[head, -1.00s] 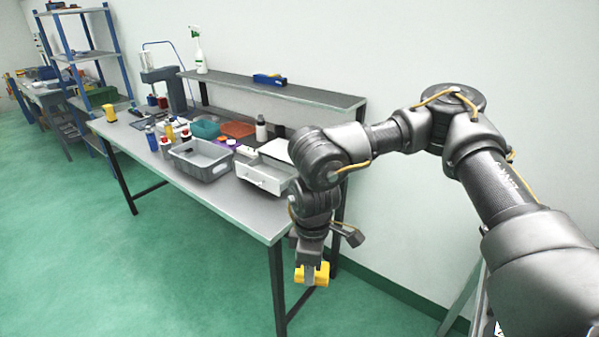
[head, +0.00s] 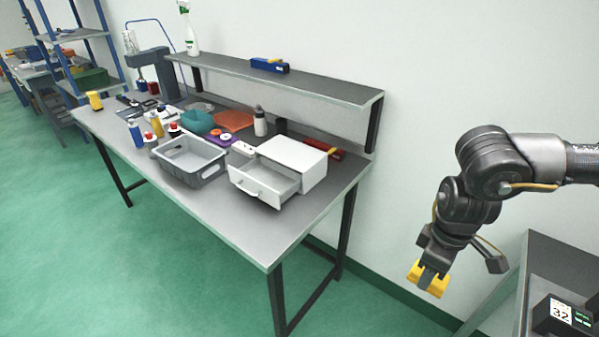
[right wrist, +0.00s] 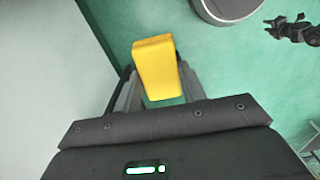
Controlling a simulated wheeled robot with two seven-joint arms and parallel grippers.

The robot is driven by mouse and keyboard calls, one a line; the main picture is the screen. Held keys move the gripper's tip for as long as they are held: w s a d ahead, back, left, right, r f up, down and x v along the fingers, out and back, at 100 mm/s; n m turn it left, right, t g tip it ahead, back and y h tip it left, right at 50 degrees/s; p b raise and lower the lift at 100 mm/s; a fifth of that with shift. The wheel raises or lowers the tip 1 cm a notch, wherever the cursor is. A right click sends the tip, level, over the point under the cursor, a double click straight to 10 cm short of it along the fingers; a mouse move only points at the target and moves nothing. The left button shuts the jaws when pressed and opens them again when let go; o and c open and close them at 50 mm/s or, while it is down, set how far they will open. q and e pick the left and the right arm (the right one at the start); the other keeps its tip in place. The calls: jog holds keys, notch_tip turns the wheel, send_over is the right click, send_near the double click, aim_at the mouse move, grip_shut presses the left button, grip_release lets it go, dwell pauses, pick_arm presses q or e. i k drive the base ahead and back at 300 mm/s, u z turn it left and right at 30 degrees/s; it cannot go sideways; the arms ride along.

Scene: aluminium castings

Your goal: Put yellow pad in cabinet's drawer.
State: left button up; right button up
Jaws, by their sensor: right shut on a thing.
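The yellow pad (head: 438,286) is held in my right gripper (head: 432,276), which is shut on it above open floor, to the right of the workbench. In the right wrist view the yellow pad (right wrist: 157,66) sits between the fingers of the gripper (right wrist: 160,92). The small white cabinet (head: 296,160) stands on the bench near its right end. Its drawer (head: 262,184) is pulled open toward the front-left, and the part of its inside that shows looks empty. My left gripper is not in view.
A grey crate (head: 187,162) stands just left of the drawer. A dark table (head: 565,275) stands at lower right.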

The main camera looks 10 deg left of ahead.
aim_at(268, 182)
jog(key=u, duration=0.15)
jog(key=i, duration=0.7)
jog(key=u, duration=0.75)
jog(key=i, duration=0.35)
jog(key=u, duration=0.4)
